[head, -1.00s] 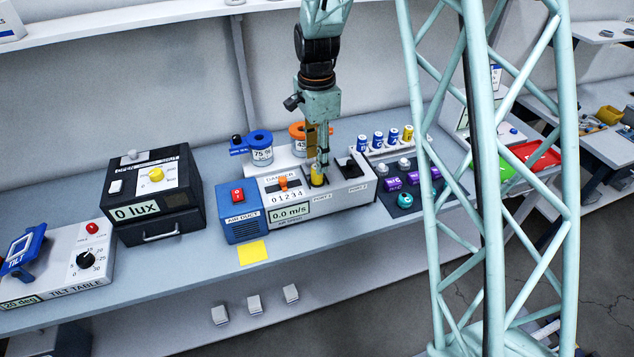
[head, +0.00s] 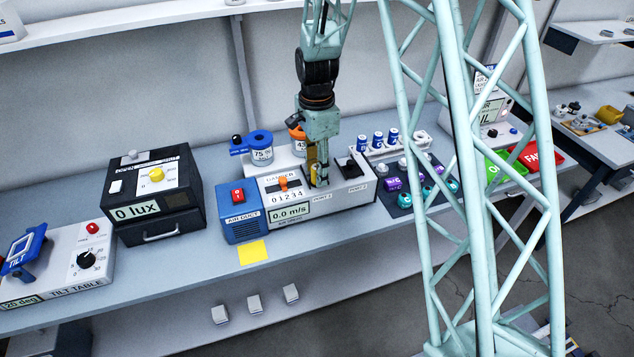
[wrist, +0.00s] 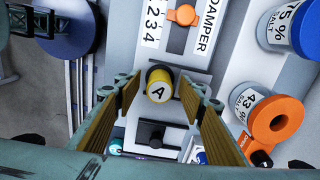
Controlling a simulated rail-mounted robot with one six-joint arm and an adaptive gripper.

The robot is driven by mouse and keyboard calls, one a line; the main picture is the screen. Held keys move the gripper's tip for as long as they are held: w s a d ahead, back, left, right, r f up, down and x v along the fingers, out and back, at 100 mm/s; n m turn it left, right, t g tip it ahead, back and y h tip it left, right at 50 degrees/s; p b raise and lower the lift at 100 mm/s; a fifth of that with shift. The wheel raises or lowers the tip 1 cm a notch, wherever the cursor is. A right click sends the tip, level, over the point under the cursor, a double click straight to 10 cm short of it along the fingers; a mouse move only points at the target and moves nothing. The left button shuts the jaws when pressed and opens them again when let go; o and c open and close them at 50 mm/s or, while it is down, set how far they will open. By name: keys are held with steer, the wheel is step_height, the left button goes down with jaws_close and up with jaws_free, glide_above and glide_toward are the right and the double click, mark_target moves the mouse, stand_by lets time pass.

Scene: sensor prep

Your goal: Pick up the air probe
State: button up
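The air probe (wrist: 159,86) appears in the wrist view as a short upright cylinder with a yellow top marked "A", standing in the air duct unit. In the head view my gripper hides most of it. My gripper (wrist: 161,92) is open and points down over the unit. Its two fingers stand on either side of the probe, with a visible gap on each side in the wrist view. In the head view my gripper (head: 318,181) is at the port area of the air duct unit (head: 285,212), which reads 0.0 m/s.
Behind the unit stand a blue-topped jar (head: 261,147) and an orange-topped jar (wrist: 275,119). To the right are a vial rack (head: 377,152) and a dark tray (head: 391,199) with purple and teal pieces. A black lux box (head: 155,205) stands left.

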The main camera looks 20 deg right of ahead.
stand_by(0.3)
steer(key=c, duration=1.2)
steer(key=shift+r, duration=0.15)
steer(key=shift+r, duration=4.85)
